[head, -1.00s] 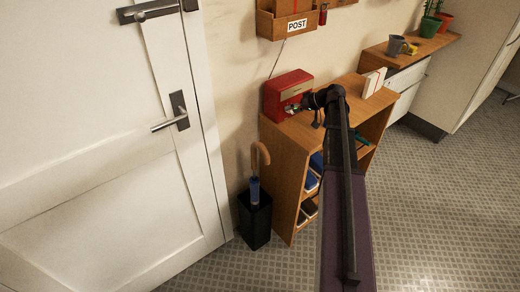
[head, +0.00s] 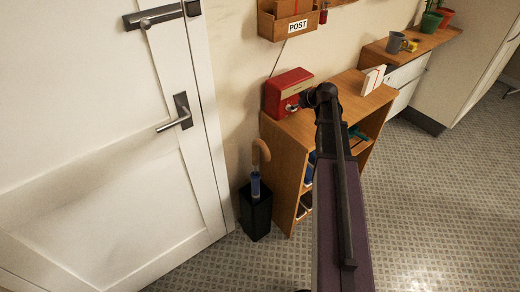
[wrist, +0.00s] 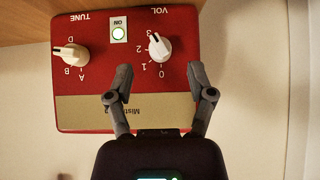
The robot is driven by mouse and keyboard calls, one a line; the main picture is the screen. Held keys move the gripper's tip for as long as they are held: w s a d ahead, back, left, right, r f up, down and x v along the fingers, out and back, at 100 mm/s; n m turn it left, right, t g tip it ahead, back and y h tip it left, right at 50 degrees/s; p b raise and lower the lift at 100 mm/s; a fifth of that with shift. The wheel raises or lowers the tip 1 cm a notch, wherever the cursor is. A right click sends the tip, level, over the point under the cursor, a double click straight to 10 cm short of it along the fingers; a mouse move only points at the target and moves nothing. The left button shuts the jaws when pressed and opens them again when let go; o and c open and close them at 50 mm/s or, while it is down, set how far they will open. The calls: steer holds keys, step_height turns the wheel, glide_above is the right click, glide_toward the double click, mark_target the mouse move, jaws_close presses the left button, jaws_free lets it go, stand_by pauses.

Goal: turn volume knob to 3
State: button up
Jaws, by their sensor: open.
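The red radio (head: 287,92) stands on the wooden shelf unit; it fills the upper wrist view upside down (wrist: 104,84). Its cream volume knob (wrist: 160,47), under the label VOL, has a scale from 0 to 3. The knob's narrow end points up and slightly left in the wrist view, at about the 3. My gripper (wrist: 160,80) is open and empty, its fingertips apart just below the knob in that view and not seen touching it. In the head view my arm hides part of the radio's front.
White books (head: 373,79) stand on the shelf unit (head: 300,128). A door (head: 100,150) and umbrella stand (head: 256,212) are left.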

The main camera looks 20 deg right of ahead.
steer(key=p+v, duration=0.7)
steer(key=v, duration=0.3)
steer(key=s+a+f+g+b, duration=0.1)
steer(key=s+a+f+g, duration=0.1)
steer(key=s+a, duration=0.2)
steer(key=s+a+f+m+g+b, duration=0.1)
steer(key=s+a+f+g, duration=0.1)
steer(key=a, duration=0.9)
steer(key=s+a+f+m+g+b, duration=0.1)
steer(key=s+a+f+g+b, duration=0.1)
steer(key=s+a+f, duration=0.2)
steer(key=shift+s+a+h, duration=0.4)
steer(key=shift+s+a, duration=0.95)
steer(key=shift+a, duration=0.85)
steer(key=shift+f, duration=0.1)
steer(key=shift+s+a+r+m+g+h+p, duration=0.2)
steer(key=shift+s+a+m+g+h, duration=0.25)
steer(key=shift+s, duration=0.3)
steer(key=shift+s+a+r+m+g+h+p, duration=0.1)
steer(key=shift+s+a+m+g+h+p, duration=0.2)
steer(key=shift+s+a, duration=0.35)
steer(key=shift+s+a+r+m+g+h+p, duration=0.1)
steer(key=shift+s+a+m+g+h+p, duration=0.25)
steer(key=shift+s, duration=0.45)
steer(key=shift+a, duration=0.1)
